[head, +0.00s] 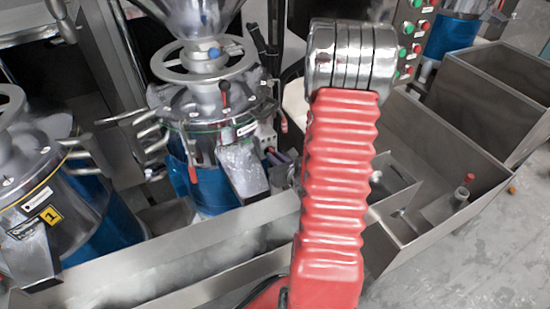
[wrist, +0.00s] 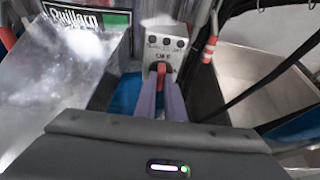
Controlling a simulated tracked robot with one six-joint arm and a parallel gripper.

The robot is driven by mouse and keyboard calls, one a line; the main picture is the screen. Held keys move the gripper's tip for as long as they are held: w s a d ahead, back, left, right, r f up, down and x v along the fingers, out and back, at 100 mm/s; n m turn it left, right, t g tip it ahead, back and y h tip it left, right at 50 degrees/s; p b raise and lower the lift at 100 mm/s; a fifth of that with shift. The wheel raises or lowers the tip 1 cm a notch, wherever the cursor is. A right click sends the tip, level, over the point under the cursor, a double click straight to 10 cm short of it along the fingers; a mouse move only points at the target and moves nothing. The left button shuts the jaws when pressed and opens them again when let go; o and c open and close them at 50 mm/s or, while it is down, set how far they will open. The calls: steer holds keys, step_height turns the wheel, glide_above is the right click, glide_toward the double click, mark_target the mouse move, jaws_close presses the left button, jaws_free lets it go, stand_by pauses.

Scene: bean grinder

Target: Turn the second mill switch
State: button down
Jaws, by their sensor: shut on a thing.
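The second mill (head: 205,100) stands left of centre in the head view, with a steel handwheel on top and a blue lower body. Its grey switch panel (wrist: 166,42) shows in the wrist view, with dark round fittings and a red switch (wrist: 161,68). My gripper (wrist: 161,78) has its two purple fingers shut on the red switch, one on each side. In the head view only a little of the purple fingers (head: 279,157) shows beside the mill; my red arm hides much of that area. The switch's angle is hard to tell.
The first mill, with a yellow "1" label (head: 50,215), stands at the left. A long steel trough (head: 170,262) runs in front of the mills. A steel chute (wrist: 70,85) is close left of my gripper. Steel bins (head: 440,150) stand at the right.

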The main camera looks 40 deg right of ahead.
steer(key=c, duration=1.8)
jaws_free()
steer(key=shift+f, duration=0.1)
steer(key=shift+c, duration=0.2)
steer(key=shift+r, duration=0.2)
steer(key=shift+r, duration=4.8)
